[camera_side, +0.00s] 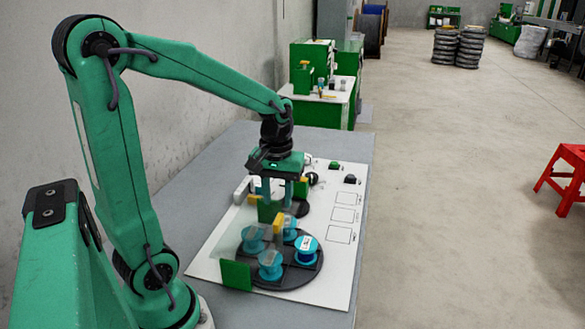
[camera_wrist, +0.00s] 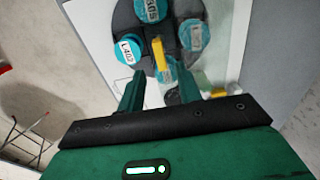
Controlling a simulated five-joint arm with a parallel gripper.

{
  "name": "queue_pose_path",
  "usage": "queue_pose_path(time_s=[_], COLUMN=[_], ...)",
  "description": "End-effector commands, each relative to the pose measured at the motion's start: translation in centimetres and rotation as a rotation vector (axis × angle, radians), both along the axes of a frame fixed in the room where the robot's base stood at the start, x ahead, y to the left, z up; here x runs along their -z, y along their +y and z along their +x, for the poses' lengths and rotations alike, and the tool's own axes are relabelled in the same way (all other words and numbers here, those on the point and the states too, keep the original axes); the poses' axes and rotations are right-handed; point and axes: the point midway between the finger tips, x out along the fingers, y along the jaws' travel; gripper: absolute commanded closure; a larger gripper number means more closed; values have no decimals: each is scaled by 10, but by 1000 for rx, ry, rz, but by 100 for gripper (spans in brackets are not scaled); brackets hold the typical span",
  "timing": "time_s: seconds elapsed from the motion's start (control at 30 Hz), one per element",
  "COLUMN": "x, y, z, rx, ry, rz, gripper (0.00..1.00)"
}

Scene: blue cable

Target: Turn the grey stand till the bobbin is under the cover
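The dark grey round stand (camera_side: 290,281) lies on the white board and carries several light-blue bobbins. Other bobbins sit at the front (camera_side: 270,265), the left (camera_side: 252,240) and the back. A yellow upright handle (camera_side: 278,229) rises from the stand; it also shows in the wrist view (camera_wrist: 158,54). A green panel (camera_side: 236,275) stands at the stand's left; I cannot tell whether it belongs to the cover. My gripper (camera_wrist: 160,92) is open and empty, above and behind the handle.
Behind the stand are a green block (camera_side: 268,210) and other small fixtures, partly hidden by my gripper. Outlined squares (camera_side: 343,214) on the board's right are empty. A black button-like part (camera_side: 350,179) sits at the back right.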

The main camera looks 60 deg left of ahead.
Motion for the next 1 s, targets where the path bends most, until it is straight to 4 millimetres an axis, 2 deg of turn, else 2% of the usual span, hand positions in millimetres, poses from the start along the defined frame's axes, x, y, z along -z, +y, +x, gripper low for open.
queue_pose_path(time_s=[0.2, 0.4, 0.83, 1.0], x=[28, 47, 54, 54], y=[0, 0, 0, 0], z=[-1, 0, 0, 0], rx=[1, 1, 1, 1], ry=[3, 1, -1, -1], rz=[-1, 0, 1, 1], gripper=[65, 65, 65, 99])
